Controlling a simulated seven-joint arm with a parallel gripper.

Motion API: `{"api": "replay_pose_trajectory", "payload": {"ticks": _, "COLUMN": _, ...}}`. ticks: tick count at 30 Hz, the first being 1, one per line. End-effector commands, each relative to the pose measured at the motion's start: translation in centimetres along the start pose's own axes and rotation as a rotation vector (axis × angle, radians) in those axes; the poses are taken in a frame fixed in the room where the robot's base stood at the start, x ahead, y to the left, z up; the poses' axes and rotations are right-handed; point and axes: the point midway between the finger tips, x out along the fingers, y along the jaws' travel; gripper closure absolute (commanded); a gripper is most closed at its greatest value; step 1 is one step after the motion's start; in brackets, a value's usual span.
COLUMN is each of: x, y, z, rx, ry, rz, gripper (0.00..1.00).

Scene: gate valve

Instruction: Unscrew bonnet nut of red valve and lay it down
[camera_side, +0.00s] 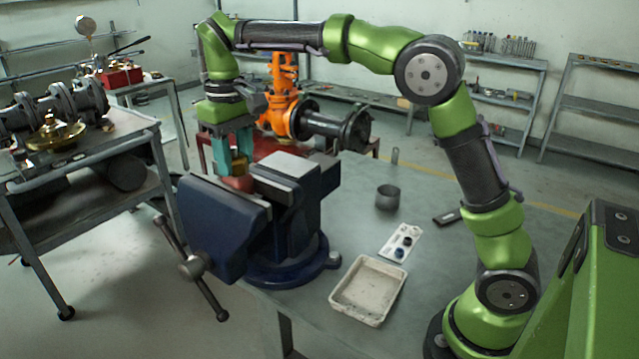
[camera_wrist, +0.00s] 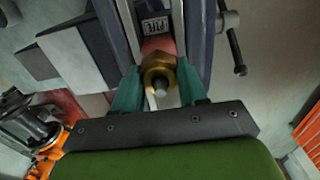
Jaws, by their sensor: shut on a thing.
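The red valve (camera_side: 237,184) is clamped in the jaws of the blue bench vise (camera_side: 225,220), and its red body (camera_wrist: 163,45) also shows in the wrist view. The brass bonnet nut (camera_wrist: 158,66) sits at the top of the valve, with a grey stem end (camera_wrist: 160,91) standing out of it. My gripper (camera_side: 235,160) is above the vise, pointing down. Its two teal fingers (camera_wrist: 158,88) stand on either side of the nut and are shut on it. The nut is mostly hidden behind the fingers in the side view.
A white tray (camera_side: 345,308) lies on the grey table's front part, near a white card with dark round parts (camera_side: 401,242). Bare table (camera_side: 345,215) lies right of the vise. The vise handle (camera_side: 193,266) juts out at front left.

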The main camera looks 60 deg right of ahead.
Motion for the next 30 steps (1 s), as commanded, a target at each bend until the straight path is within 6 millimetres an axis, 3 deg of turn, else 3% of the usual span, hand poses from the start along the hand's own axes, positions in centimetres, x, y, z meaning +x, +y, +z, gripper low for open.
{"api": "replay_pose_trajectory", "payload": {"ticks": 30, "x": -2.9, "y": 0.0, "z": 0.0, "rx": 0.006, "ry": 0.002, "rz": 0.0, "gripper": 0.92}}
